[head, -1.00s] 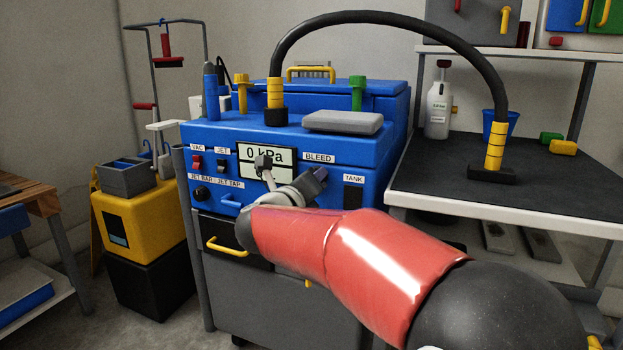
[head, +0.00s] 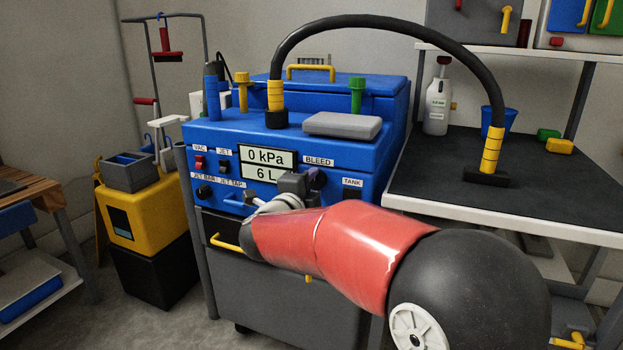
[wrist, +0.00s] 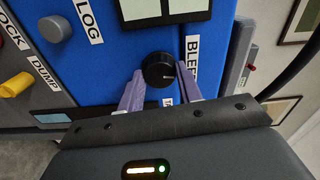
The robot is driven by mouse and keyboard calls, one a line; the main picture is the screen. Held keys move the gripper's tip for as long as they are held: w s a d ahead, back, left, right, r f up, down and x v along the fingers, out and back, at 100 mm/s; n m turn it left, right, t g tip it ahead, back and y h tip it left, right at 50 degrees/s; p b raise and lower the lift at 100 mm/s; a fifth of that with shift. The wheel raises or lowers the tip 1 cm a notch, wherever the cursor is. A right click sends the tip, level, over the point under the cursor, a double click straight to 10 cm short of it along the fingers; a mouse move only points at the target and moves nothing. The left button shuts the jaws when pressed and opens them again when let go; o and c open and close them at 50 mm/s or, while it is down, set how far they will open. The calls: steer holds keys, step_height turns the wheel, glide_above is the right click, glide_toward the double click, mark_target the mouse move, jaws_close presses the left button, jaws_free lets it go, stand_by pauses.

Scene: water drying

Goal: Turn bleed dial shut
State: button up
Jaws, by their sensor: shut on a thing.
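The bleed dial (wrist: 158,70) is a round black knob with a white pointer mark on the blue machine front. The BLEED label (wrist: 193,62) is beside it in the wrist view. My gripper (wrist: 162,79) has its two purple fingers on either side of the dial, shut on it. In the head view my gripper (head: 312,181) is at the panel below the BLEED label (head: 319,161) and hides most of the dial. The display (head: 268,157) reads 0 kPa and 6 L.
Other controls share the panel: a red VAC switch (head: 198,163), a black JET BAR knob (head: 203,192) and a TANK switch (head: 352,195). A black hose (head: 390,25) arches over the machine to the dark bench (head: 440,185) at right.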

steer(key=shift+n+p, duration=0.4)
steer(key=shift+n, duration=0.5)
steer(key=shift+f, duration=0.1)
steer(key=o, duration=1)
steer(key=v, duration=0.8)
